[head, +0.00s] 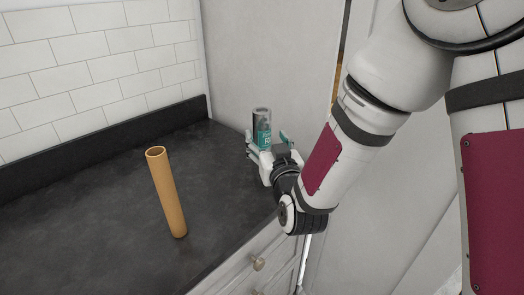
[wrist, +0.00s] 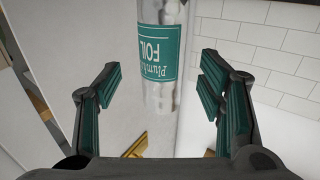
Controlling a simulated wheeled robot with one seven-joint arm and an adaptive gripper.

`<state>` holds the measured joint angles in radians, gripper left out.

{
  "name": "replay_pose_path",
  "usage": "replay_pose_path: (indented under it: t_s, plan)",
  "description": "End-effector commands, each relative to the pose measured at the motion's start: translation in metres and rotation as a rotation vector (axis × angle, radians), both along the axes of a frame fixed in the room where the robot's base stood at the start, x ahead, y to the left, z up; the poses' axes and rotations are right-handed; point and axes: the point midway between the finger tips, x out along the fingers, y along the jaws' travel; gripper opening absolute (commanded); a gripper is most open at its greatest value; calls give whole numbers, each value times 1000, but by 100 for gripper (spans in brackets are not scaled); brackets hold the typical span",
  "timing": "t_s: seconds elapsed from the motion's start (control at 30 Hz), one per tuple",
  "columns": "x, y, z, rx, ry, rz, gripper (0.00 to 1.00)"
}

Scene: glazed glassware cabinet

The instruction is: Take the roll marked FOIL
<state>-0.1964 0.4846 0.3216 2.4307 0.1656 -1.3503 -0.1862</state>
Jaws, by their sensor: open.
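The roll marked FOIL (head: 262,126) stands upright near the far right corner of the dark counter. It looks silvery or clear with a teal label, and its lower part is hidden behind my gripper in the head view. In the wrist view the roll (wrist: 162,55) appears with its label text upside down. My gripper (head: 267,146) is open just in front of the roll. In the wrist view its teal-padded fingers (wrist: 160,82) lie to either side of the roll, with gaps on both sides. I cannot tell how far the roll reaches between them.
A plain tan cardboard tube (head: 168,195) stands on the dark counter (head: 95,215), left of my gripper. A pale panel (head: 270,60) rises behind the roll, and a white tiled wall (head: 90,60) runs along the left. Counter between tube and wall is clear.

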Motion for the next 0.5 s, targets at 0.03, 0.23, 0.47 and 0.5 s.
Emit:
replay_pose_path:
  t_s: [0.03, 0.23, 0.47, 0.5]
  plan:
    - [5, 2, 1, 1, -1, -1, 62]
    - [32, 13, 2, 1, -1, -1, 62]
    - [46, 18, 1, 0, 0, 0, 62]
    - [46, 18, 1, 0, 0, 0, 62]
